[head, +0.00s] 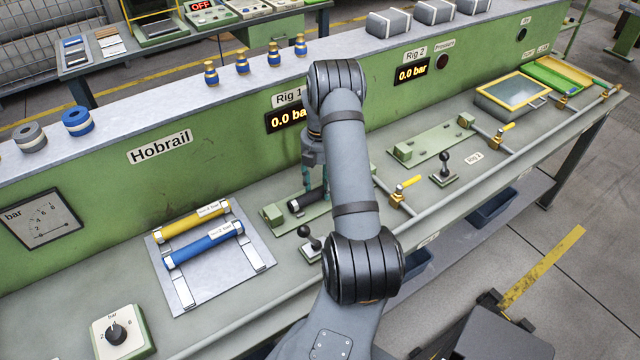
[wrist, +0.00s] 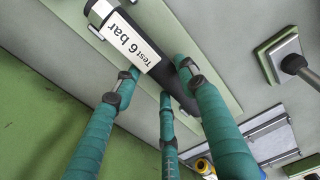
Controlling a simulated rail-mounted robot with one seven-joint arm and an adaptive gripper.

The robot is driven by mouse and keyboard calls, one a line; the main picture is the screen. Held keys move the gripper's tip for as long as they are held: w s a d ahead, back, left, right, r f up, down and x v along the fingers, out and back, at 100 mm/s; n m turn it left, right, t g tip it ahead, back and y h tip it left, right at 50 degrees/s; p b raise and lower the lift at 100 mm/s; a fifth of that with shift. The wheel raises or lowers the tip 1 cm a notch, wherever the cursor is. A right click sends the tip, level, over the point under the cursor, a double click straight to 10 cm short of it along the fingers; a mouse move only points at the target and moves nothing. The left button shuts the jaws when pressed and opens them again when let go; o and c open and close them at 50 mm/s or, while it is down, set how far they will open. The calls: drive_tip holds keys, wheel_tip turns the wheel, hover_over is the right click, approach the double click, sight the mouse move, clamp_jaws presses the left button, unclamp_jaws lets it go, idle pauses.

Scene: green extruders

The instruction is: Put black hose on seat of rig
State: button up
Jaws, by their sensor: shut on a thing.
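The black hose (head: 306,200) is a short dark cylinder over the Rig 1 seat, a green plate with an end block (head: 273,216). In the wrist view the hose (wrist: 180,82) carries a white label reading "Test 6 bar". My gripper (head: 314,182) is shut on the hose from above, its teal fingers (wrist: 158,76) around it. The hose lies roughly along the plate; I cannot tell whether it touches the seat. My arm hides the plate's right part in the head view.
A grey tray (head: 184,290) with a yellow hose (head: 192,221) and a blue hose (head: 204,245) lies to the left. A black-knobbed lever (head: 311,245) stands in front of Rig 1. The empty Rig 2 seat (head: 432,141) and a yellow-handled valve (head: 404,190) are to the right.

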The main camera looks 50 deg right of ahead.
drive_tip(key=o, duration=1.3)
drive_tip(key=shift+f, duration=0.1)
drive_tip(key=shift+c, duration=0.2)
wheel_tip(320, 180, up, 12)
drive_tip(key=b, duration=0.1)
